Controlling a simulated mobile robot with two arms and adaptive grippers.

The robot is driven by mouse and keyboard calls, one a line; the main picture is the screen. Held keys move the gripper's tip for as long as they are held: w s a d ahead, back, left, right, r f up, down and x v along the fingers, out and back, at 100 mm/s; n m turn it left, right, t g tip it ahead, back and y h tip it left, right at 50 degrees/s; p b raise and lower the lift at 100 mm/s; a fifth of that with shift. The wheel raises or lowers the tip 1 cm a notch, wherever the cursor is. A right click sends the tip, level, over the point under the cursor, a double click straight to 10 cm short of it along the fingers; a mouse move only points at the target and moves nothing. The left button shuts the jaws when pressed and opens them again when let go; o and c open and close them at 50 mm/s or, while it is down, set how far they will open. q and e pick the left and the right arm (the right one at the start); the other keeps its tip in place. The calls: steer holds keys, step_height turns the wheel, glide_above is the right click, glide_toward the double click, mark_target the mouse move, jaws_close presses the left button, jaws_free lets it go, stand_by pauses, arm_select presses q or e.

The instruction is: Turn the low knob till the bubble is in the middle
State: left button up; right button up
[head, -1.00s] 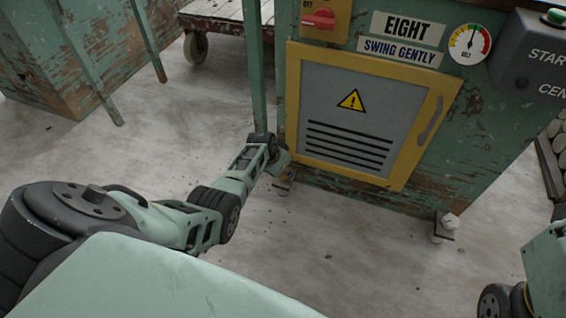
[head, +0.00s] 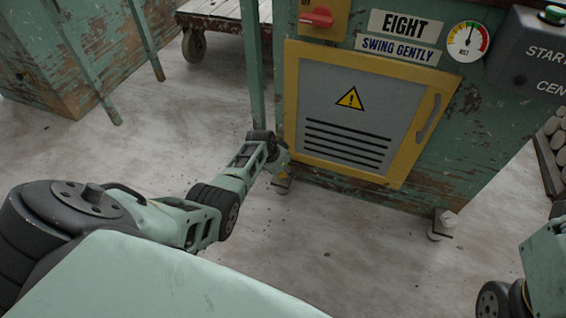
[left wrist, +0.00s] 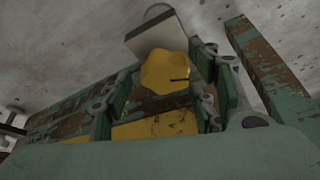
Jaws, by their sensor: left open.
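A yellow lobed knob (left wrist: 165,72) with a dark mark on its face shows in the left wrist view, below a pale plate (left wrist: 155,32). My left gripper (left wrist: 168,88) is open, with fingers on both sides of the knob; I cannot tell whether they touch it. In the head view my left gripper (head: 281,160) is low at the near left corner of the green machine (head: 460,150), by its foot (head: 282,185). The knob is hidden there behind the gripper. No bubble or level shows. My right gripper is out of view.
The machine has a yellow-framed grey door (head: 360,105), a red switch (head: 318,16), a gauge (head: 467,42) and a dark control box (head: 530,50). Another foot (head: 443,224) stands at right. A cart (head: 225,12) is behind. The floor in front is clear.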

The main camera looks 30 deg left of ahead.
arm_select(q)
steer(key=shift+a, duration=0.1)
steer(key=shift+s+a+r, duration=0.1)
steer(key=shift+s+r, duration=0.1)
steer(key=shift+r, duration=0.2)
steer(key=v, duration=1.1)
steer(key=shift+d, duration=0.2)
